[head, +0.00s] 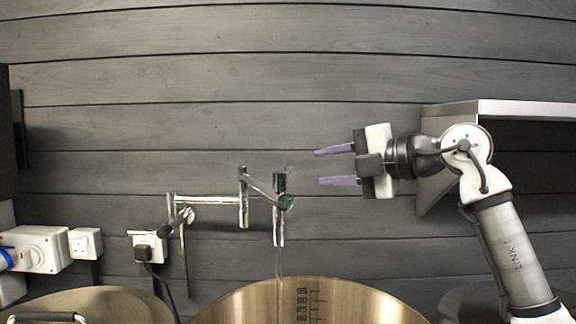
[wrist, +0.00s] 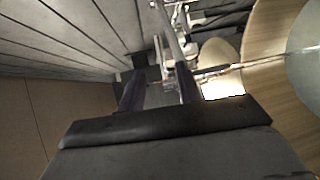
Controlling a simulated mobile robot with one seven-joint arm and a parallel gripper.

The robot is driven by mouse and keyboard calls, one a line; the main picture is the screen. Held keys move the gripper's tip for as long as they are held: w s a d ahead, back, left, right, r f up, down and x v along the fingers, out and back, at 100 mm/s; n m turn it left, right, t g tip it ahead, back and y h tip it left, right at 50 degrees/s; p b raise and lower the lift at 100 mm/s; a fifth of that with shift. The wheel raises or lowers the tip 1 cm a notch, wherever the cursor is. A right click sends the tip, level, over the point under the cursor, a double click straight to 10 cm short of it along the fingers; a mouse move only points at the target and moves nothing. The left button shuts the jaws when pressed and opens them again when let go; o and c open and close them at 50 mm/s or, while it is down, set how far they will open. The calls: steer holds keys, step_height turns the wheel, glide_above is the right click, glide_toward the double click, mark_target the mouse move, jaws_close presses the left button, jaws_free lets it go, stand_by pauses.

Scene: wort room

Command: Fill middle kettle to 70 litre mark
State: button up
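The middle kettle (head: 245,303) is an open steel vessel at the bottom of the head view. Its inner wall has a black scale with marks such as 95, 85 and 80 showing; lower marks are cut off. The jointed chrome tap (head: 279,225) hangs over it from the wall, and a thin stream runs down from its spout into the kettle. My gripper (head: 337,166) is open and empty, right of the tap and apart from it, with purple fingers pointing left. In the wrist view the kettle (wrist: 262,60) is at the right, with liquid (wrist: 308,35) inside.
A lidded kettle (head: 90,303) stands at lower left. Sockets (head: 86,243) and a cable (head: 160,285) are on the wall at left. A metal shelf (head: 520,109) juts out at right behind my arm. The wall above the tap is clear.

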mark_target(291, 170)
steer(key=p+x, duration=0.2)
steer(key=x, duration=0.6)
steer(key=shift+w+p, duration=0.1)
steer(key=shift+p, duration=0.2)
steer(key=shift+w+a+f, duration=0.25)
steer(key=shift+w+a, duration=0.2)
steer(key=shift+a, duration=0.1)
steer(key=shift+c, duration=0.4)
jaws_close()
